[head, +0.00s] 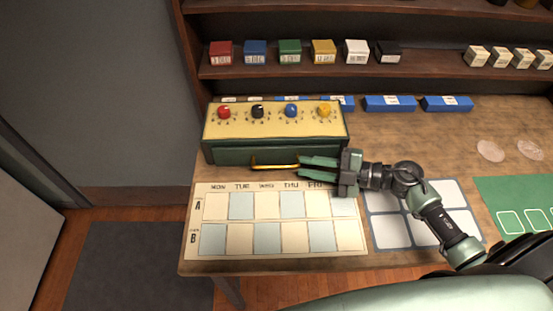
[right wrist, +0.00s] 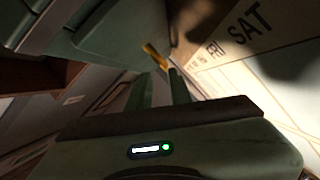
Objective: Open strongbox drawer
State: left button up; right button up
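The strongbox (head: 277,153) is a dark green box with a cream top, standing on the table in the head view. Its drawer front looks shut. A brass bar handle (head: 272,168) runs along the lower front, and it also shows in the right wrist view (right wrist: 155,56). My right gripper (head: 299,167) reaches in from the right, with its fingertips at the handle's right end. In the right wrist view its two fingers are apart and the handle lies just beyond or between their tips; I cannot tell which. My left gripper is not in view.
Red, black, blue and yellow knobs sit on the strongbox's top. A weekday chart (head: 240,240) lies in front of it, under my right gripper. A white-squared mat (head: 388,233) lies to the right. A shelf (head: 300,72) with coloured boxes is behind.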

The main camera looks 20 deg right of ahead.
aim_at(287, 167)
jog(key=shift+f+g, duration=0.3)
jog(key=shift+f, duration=0.05)
jog(key=shift+w+a, duration=0.1)
jog(key=shift+a, duration=0.25)
jog(key=p+x, duration=0.1)
jog(key=x, duration=0.5)
jog(key=shift+p, duration=0.4)
jog(key=shift+w+a, duration=0.1)
jog(key=shift+a, duration=0.3)
grip_shut()
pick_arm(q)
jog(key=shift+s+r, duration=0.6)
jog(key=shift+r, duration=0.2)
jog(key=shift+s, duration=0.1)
